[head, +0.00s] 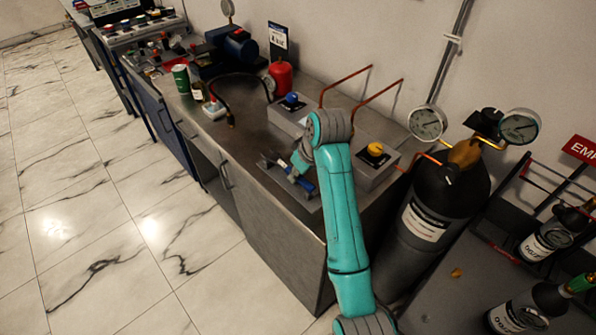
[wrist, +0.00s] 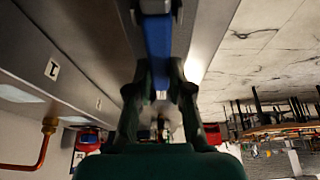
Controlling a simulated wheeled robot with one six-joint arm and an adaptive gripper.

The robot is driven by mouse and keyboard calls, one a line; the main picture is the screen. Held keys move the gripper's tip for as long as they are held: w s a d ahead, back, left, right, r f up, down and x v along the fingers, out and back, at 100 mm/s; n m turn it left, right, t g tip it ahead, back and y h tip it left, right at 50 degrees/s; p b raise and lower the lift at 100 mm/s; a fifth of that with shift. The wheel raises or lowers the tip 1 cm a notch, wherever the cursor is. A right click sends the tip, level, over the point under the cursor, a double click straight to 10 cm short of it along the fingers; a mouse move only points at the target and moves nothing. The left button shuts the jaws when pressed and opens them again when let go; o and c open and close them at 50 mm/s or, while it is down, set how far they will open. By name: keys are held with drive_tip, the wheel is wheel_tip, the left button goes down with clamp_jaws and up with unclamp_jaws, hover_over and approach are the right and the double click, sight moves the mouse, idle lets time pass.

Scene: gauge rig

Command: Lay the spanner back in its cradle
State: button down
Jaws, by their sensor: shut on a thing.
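The spanner shows in the head view as a blue handle (head: 306,186) close over the front edge of the steel bench, below the elbow of my arm. My gripper (head: 298,172) is at it, partly hidden by my arm. In the wrist view the blue handle (wrist: 157,40) runs up between the dark fingers of my gripper (wrist: 158,85), which are shut on it. A dark piece crosses the handle at the top edge. A dark grey shape (head: 272,159) beside the gripper may be the cradle or part of the spanner; I cannot tell. Contact with the bench is unclear.
Grey boxes with a blue knob (head: 291,99) and a yellow knob (head: 375,150) stand behind the gripper, with copper pipes (head: 376,92) above. A black gas cylinder (head: 432,215) stands to the right. A red canister (head: 281,78) is further back. The floor at left is clear.

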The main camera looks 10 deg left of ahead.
drive_tip(key=shift+f, duration=0.1)
drive_tip(key=c, duration=1)
unclamp_jaws()
